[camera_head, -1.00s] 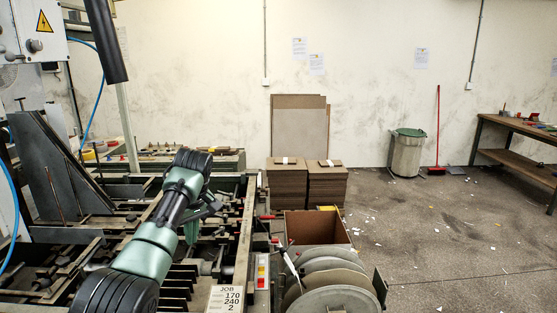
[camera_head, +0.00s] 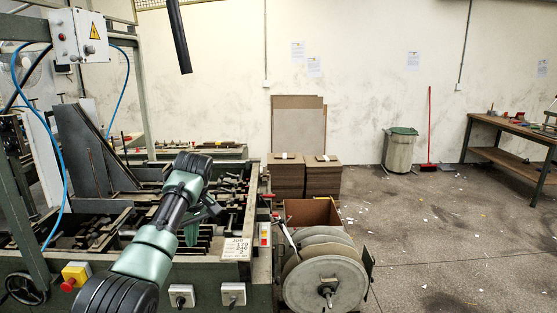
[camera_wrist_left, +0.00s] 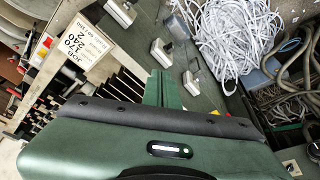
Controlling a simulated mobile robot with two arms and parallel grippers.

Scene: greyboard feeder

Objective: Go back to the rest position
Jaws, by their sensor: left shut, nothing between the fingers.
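My left arm (camera_head: 145,252), green and black, reaches from the bottom edge over the front of the feeder machine in the head view. My left gripper (camera_head: 192,233) points down beyond the forearm and is partly hidden by it. In the left wrist view its green fingers (camera_wrist_left: 163,88) are together, with nothing held between them. My right gripper is in neither view.
The feeder machine's frame (camera_head: 90,260), with a job card (camera_head: 237,248), lies under my arm. A large reel (camera_head: 325,283) stands to its right, before an open box (camera_head: 312,212) and board stacks (camera_head: 322,178). The wrist view shows tangled white strips (camera_wrist_left: 230,35). Right floor is mostly clear.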

